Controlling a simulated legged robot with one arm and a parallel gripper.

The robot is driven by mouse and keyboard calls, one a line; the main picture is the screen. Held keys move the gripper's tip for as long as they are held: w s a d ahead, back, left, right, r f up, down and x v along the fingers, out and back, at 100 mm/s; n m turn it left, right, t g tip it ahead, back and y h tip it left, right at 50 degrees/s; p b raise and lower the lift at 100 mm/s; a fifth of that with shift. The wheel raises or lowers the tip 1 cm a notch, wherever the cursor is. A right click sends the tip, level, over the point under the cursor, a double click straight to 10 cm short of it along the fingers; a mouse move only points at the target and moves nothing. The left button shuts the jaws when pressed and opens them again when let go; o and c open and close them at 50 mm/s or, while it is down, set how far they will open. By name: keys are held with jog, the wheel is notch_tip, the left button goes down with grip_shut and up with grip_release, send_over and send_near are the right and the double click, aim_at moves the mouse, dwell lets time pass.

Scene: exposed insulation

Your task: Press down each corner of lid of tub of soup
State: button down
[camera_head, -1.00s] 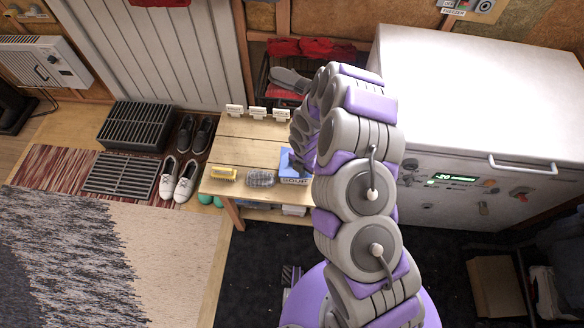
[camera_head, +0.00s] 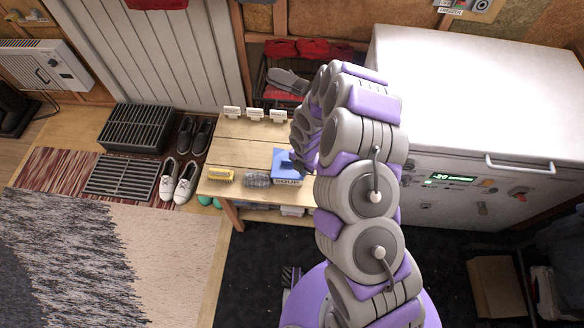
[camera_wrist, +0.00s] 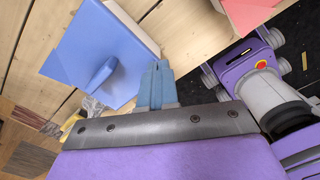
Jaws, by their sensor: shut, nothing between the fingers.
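The tub of soup stands on the wooden bench, with its blue lid (camera_head: 284,160) and a white side marked SOUP (camera_head: 287,182) showing in the head view. In the wrist view the blue lid (camera_wrist: 85,45) fills the upper left, with a raised blue tab (camera_wrist: 92,84) near its lower edge. My gripper (camera_wrist: 158,70) is shut and empty, its blue-grey fingertips beside the lid's right-hand corner. I cannot tell whether they touch it. In the head view my arm covers the gripper's surroundings and part of the tub's right side.
A yellow brush (camera_head: 220,174) and a clear grey container (camera_head: 257,179) lie left of the tub. Several small white signs (camera_head: 254,114) stand at the bench's back. A white freezer (camera_head: 470,90) stands close on the right. A reddish object (camera_wrist: 250,12) shows at the wrist view's top right.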

jog(key=shift+a+r+p, duration=0.1)
jog(key=shift+r+p, duration=0.55)
jog(key=shift+r, duration=1.55)
